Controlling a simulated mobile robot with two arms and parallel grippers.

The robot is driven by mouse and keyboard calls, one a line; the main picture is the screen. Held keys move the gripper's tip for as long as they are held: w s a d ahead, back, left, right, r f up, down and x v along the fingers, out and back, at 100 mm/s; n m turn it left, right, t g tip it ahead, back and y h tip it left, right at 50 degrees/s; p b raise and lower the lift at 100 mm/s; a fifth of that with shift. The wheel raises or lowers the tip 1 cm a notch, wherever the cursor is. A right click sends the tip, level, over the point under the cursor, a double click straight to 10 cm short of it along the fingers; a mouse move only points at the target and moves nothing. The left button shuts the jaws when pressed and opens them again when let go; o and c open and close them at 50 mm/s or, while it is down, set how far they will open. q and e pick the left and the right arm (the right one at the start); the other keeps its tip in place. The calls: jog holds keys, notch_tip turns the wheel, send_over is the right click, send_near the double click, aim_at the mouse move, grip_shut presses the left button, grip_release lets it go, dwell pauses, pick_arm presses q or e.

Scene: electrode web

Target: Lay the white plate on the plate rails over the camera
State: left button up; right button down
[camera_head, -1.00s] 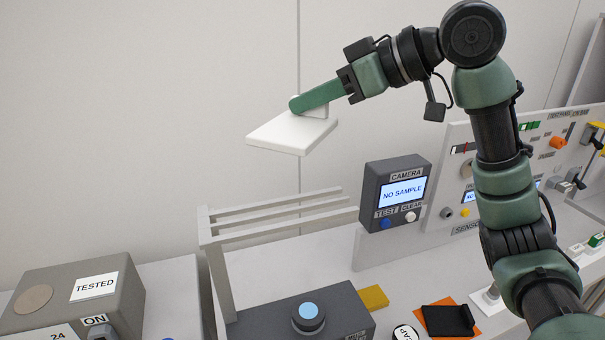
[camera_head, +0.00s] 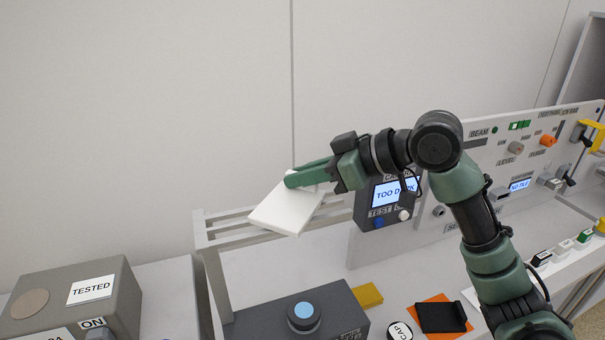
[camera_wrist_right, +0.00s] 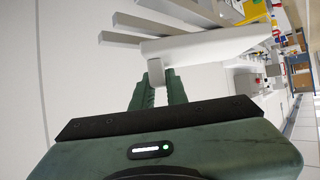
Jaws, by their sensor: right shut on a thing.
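The white plate (camera_head: 285,211) is held tilted by my right gripper (camera_head: 306,177), which is shut on its raised grip. In the right wrist view the plate (camera_wrist_right: 205,45) extends to the right from the fingertips (camera_wrist_right: 161,80). The pale plate rails (camera_head: 232,229) lie just behind and below the plate in the head view; I cannot tell whether they touch. The camera (camera_head: 308,314) is a dark box with a round blue lens, in front of and below the plate. My left gripper is out of the picture.
A CAMERA display (camera_head: 381,211), partly behind my right gripper, reads "TOO DARK". A grey TESTED box (camera_head: 120,310) stands at left. A yellow block (camera_head: 368,295), a black piece (camera_head: 442,317) on an orange mat and a CAP disc (camera_head: 400,331) lie at right.

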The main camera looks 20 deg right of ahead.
jog(key=shift+f, duration=0.1)
jog(key=c, duration=1.4)
grip_release()
jog(key=shift+r, duration=0.2)
jog(key=b+v, duration=0.3)
jog(key=v, duration=0.9)
